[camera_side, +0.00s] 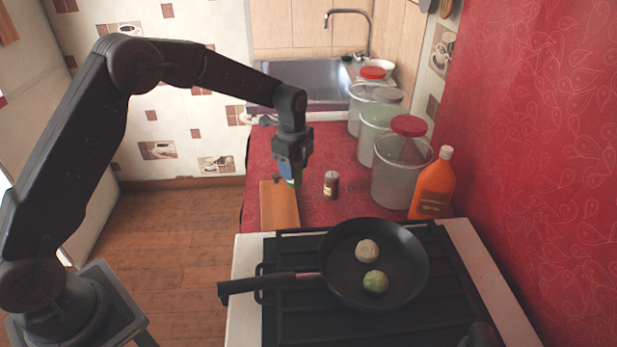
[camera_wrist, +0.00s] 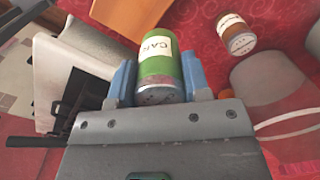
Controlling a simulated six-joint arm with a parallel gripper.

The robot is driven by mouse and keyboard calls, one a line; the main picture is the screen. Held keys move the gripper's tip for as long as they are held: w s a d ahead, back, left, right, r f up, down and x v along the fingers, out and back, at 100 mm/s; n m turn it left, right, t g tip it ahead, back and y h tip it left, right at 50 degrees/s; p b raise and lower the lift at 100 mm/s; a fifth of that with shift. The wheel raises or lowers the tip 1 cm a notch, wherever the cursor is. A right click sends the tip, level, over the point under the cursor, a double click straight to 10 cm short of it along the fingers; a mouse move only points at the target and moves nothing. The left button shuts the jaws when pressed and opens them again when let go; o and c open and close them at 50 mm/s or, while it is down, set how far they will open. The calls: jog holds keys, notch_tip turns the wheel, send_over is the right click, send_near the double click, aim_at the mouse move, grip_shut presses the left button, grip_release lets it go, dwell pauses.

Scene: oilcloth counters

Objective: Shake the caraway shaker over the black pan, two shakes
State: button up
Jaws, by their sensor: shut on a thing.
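My gripper (camera_side: 290,172) is shut on a green shaker with a pale label, the caraway shaker (camera_side: 295,183), held above the red counter to the left of a small brown jar. In the wrist view the caraway shaker (camera_wrist: 158,68) sits between the blue fingers of my gripper (camera_wrist: 158,82), and its label reads "CAR". The black pan (camera_side: 408,285) stands on the stove, nearer the side camera than my gripper and to its right. A whitish round item (camera_side: 367,251) and a greenish one (camera_side: 375,281) lie in the pan.
A small brown jar (camera_side: 331,185) with a pale label stands on the counter beside a wooden board (camera_side: 280,206). Several clear canisters, one red-lidded (camera_side: 409,126), and an orange bottle (camera_side: 433,186) line the right side. The pan handle (camera_side: 262,284) points left.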

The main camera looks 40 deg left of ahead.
jog(key=s+d+r+t+y, duration=0.2)
jog(key=s+d+r, duration=0.15)
jog(key=d, duration=0.55)
jog(key=s+d+r+t+y, duration=0.1)
jog(key=s+d+r, duration=0.25)
jog(key=d, duration=0.55)
jog(key=s+d+r+t+y, duration=0.2)
jog(key=s+d+r, duration=0.15)
jog(key=d, duration=0.65)
jog(key=f+t+y, duration=0.1)
jog(key=w+f+t+y, duration=0.1)
jog(key=f, duration=0.1)
jog(key=f+t+y, duration=0.1)
jog(key=shift+w+a+f, duration=0.15)
jog(key=shift+a+f, duration=0.15)
jog(key=shift+a, duration=0.1)
jog(key=t+y, duration=0.3)
jog(key=shift+w+r, duration=0.1)
jog(key=shift+r, duration=0.25)
jog(key=t+y, duration=0.1)
jog(key=r+t+y, duration=0.1)
jog(key=t+y, duration=0.1)
jog(key=shift+a, duration=0.1)
